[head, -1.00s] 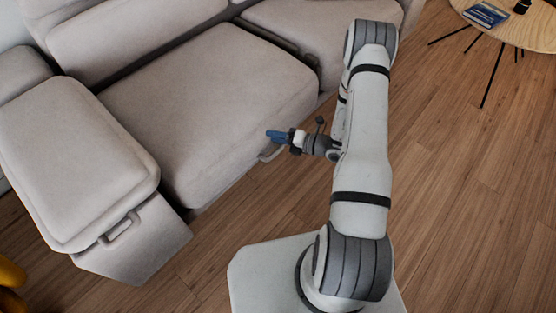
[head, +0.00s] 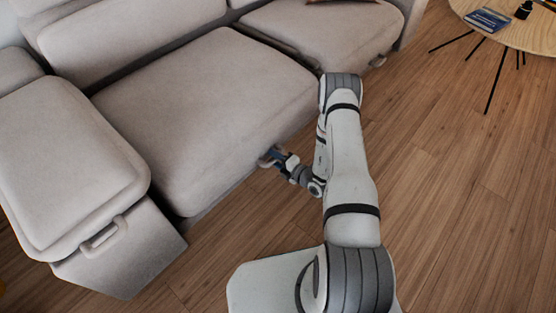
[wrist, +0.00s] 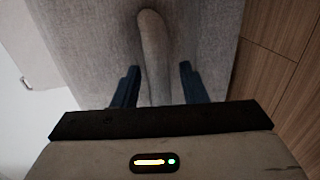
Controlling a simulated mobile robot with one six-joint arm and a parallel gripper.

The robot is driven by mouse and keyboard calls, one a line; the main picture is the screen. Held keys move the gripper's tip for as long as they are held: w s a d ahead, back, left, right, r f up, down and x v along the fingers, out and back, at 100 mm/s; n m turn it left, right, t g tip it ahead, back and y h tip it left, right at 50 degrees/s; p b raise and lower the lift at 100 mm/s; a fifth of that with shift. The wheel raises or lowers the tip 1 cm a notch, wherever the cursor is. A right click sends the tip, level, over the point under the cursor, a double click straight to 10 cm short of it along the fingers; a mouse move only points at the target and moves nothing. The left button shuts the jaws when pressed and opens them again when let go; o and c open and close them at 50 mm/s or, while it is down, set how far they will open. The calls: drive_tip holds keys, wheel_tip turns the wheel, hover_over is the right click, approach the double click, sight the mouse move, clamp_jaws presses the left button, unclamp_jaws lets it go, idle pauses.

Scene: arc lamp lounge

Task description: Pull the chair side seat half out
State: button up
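The pale grey sofa's wide middle seat (head: 205,105) has a handle low on its front face, partly hidden by my gripper in the head view. My gripper (head: 270,156) is at this handle. In the wrist view the handle (wrist: 153,50) runs between the two blue fingers of my gripper (wrist: 157,84). The fingers are open, with a visible gap on each side of the handle. The seat's grey front (wrist: 90,45) lies behind the handle. I cannot tell which seat is named the chair side seat.
A left sofa section (head: 65,165) has its own handle (head: 104,236). A right seat (head: 325,35) adjoins the middle one. A round wooden table (head: 525,35) with a blue book (head: 487,19) stands at upper right. Wood floor (head: 450,190) is clear on the right.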

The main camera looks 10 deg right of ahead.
drive_tip(key=shift+w+a, duration=0.15)
drive_tip(key=shift+w, duration=0.05)
clamp_jaws()
idle(0.3)
